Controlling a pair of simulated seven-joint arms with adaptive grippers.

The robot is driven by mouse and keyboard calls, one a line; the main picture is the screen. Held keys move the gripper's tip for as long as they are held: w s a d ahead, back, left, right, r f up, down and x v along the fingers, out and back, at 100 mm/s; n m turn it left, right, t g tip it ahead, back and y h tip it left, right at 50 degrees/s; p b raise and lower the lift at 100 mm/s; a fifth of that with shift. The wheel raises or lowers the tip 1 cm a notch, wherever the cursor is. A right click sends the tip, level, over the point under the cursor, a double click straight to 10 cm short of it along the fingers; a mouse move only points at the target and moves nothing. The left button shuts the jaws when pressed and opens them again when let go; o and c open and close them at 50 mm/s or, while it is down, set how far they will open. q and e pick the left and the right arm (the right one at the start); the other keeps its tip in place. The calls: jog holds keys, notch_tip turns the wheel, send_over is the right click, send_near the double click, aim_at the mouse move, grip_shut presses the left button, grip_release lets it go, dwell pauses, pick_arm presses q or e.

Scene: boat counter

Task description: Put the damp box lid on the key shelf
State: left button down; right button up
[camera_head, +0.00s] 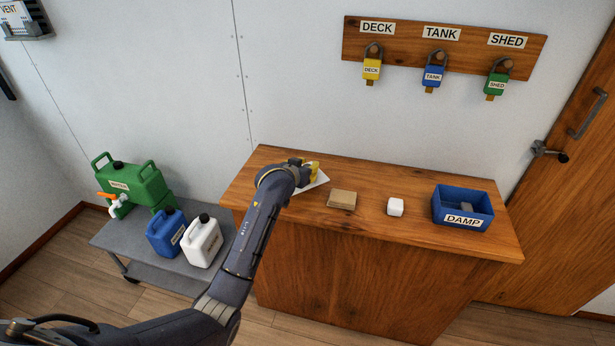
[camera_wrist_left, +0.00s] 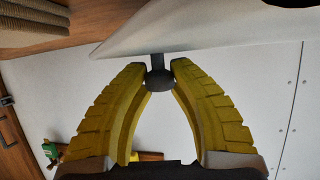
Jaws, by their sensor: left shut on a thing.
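A pale flat lid (camera_head: 319,181) is over the left end of the wooden counter, partly hidden behind my left gripper (camera_head: 313,172). In the left wrist view the lid (camera_wrist_left: 205,32) has a dark round knob (camera_wrist_left: 158,79) on a short stem. The yellow fingertips of my left gripper are closed on that knob. I cannot tell whether the lid touches the counter. The blue DAMP box (camera_head: 462,207) stands open at the counter's right end with a grey item inside. A wooden key board (camera_head: 405,54) is on the wall. My right gripper is not in view.
Yellow, blue and green padlocks hang on the board. A low grey cart (camera_head: 115,238) holds green, blue and white canisters. The counter's back strip looks clear.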

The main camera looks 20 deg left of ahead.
pick_arm(q)
jog(key=shift+f, duration=1.95)
jog(key=shift+f, duration=0.2)
jog(key=c, duration=1.2)
grip_release()
jog(key=shift+r, duration=0.15)
jog(key=shift+s+r, duration=0.1)
jog(key=shift+s, duration=0.05)
jog(key=v, duration=1.1)
jog(key=shift+s+r, duration=0.2)
jog(key=shift+s, duration=0.1)
